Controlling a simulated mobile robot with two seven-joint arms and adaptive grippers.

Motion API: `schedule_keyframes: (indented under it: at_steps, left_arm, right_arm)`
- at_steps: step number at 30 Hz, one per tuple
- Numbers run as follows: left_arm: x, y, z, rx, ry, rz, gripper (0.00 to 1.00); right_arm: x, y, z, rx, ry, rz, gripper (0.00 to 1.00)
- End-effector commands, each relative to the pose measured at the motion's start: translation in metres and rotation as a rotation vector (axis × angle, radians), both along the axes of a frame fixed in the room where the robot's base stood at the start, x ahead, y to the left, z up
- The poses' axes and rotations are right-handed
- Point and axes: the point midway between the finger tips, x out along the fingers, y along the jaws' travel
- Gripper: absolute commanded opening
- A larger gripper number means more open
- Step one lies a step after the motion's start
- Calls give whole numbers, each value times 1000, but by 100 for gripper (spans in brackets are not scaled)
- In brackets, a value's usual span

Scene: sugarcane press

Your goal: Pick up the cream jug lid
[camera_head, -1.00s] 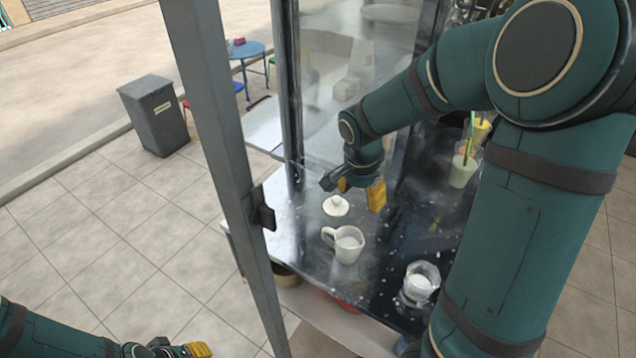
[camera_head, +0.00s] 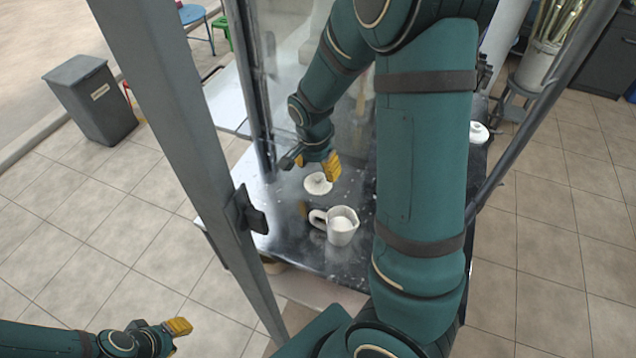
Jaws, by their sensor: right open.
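The cream jug lid (camera_head: 318,185) is a small white disc with a knob. It lies on the dark speckled counter, just behind the white jug (camera_head: 341,228), whose handle points left and which looks filled with something white. My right gripper (camera_head: 311,163) is open, with yellow finger pads. It hangs over the far side of the lid and appears empty; whether it touches the lid cannot be told. My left gripper (camera_head: 165,332) is at the lower left, away from the counter; its jaw opening is unclear.
A grey metal post (camera_head: 180,120) stands in front of the counter (camera_head: 285,235) on the left. A clear panel stands behind the lid. My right arm covers much of the counter's right side. A white lidded container (camera_head: 478,133) shows beyond it. A grey bin (camera_head: 92,100) stands far left.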

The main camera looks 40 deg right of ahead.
Motion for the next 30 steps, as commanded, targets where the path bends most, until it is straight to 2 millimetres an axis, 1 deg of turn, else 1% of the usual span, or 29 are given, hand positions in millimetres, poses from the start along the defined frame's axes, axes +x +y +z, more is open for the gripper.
schedule_keyframes:
  at_steps: [5, 9, 13, 17, 23, 24, 26, 27, 28, 29, 30]
  left_arm:
    - [0, 0, -2, 0, 0, 0, 34]
    - [0, 0, -5, 1, 0, 0, 34]
    - [0, 0, -7, 1, 0, 0, 34]
    - [0, 0, -7, 1, 0, 0, 34]
    - [0, 0, -7, 1, 0, 0, 34]
    - [0, 0, -7, 1, 0, 0, 34]
    - [0, 0, -7, 1, 0, 0, 34]
    - [0, 0, -7, 1, 0, 0, 34]
    - [0, 0, -7, 1, 0, 0, 34]
    - [0, 0, -7, 1, 0, 0, 34]
    - [0, 0, -7, 1, 0, -1, 34]
  right_arm:
    - [1, -2, -12, -1, 2, 0, 61]
    - [5, -6, -33, -1, 3, -2, 61]
    - [6, -8, -48, -1, 2, -1, 61]
    - [7, -8, -54, 0, 0, 0, 61]
    - [7, -8, -54, 0, -1, 0, 61]
    - [7, -8, -54, 0, -1, 0, 53]
    - [7, -8, -54, 0, -1, 0, 32]
    - [7, -8, -54, 0, -1, 0, 18]
    - [7, -8, -54, 0, -1, 0, 7]
    - [7, -8, -54, 0, -1, 0, 0]
    - [7, -8, -54, 0, -1, 0, 0]
